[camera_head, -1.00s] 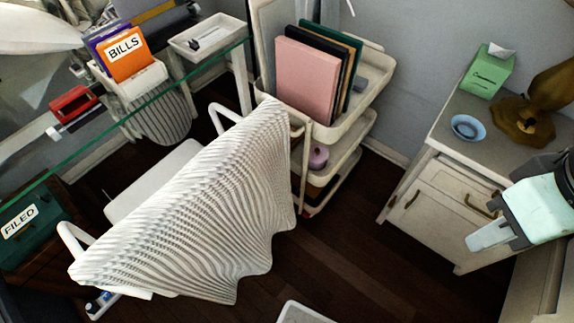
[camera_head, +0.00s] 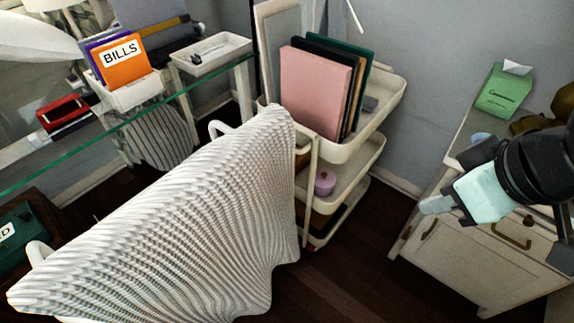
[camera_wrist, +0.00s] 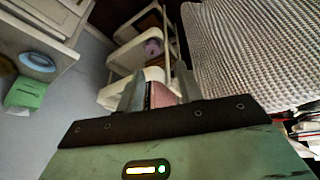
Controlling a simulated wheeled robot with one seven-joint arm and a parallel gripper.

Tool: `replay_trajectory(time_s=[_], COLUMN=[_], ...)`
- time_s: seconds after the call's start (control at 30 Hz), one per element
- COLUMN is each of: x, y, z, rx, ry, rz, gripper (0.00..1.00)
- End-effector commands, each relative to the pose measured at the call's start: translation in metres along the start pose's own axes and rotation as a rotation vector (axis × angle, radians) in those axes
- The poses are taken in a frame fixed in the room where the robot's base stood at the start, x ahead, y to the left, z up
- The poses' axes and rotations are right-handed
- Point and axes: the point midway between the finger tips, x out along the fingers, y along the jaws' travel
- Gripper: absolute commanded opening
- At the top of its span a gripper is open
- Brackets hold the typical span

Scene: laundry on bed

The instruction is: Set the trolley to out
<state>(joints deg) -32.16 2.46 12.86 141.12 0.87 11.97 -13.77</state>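The trolley (camera_head: 348,152) is a white three-tier cart in the middle of the head view, against the grey wall. Its top tray holds upright folders, with a pink one (camera_head: 315,88) in front. A purple round item (camera_head: 325,181) sits on the middle tier. My gripper (camera_head: 432,205) is to the right of the trolley, apart from it. In the wrist view the trolley (camera_wrist: 124,56) shows beyond my gripper (camera_wrist: 160,86), whose two fingers stand apart with nothing held between them. The chair hides the trolley's lower left side.
A white ribbed chair (camera_head: 180,215) stands left of the trolley, close to it. A glass desk (camera_head: 130,122) with a bills holder (camera_head: 122,95) is behind the chair. A white cabinet (camera_head: 450,245) with a green tissue box (camera_head: 505,92) stands at right. Dark floor lies between trolley and cabinet.

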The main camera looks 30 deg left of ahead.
Motion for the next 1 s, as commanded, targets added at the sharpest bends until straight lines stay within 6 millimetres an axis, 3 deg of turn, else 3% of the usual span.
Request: replay_trajectory(time_s=[0.03,0.1,0.37,0.6,0.8,1.0], x=[0.037,0.063,0.151,0.22,0.25,0.256], y=[-0.001,0.001,0.0,-0.017,-0.034,-0.042], z=[-0.003,-0.016,-0.064,-0.098,-0.116,-0.125], rx=[-0.054,-0.127,-0.408,-0.67,-0.83,-0.892], ry=[0.052,0.13,0.412,0.664,0.825,0.888], rz=[0.01,0.031,0.137,0.262,0.353,0.392], gripper=[0.36,0.36,0.36,0.36,0.36,0.36])
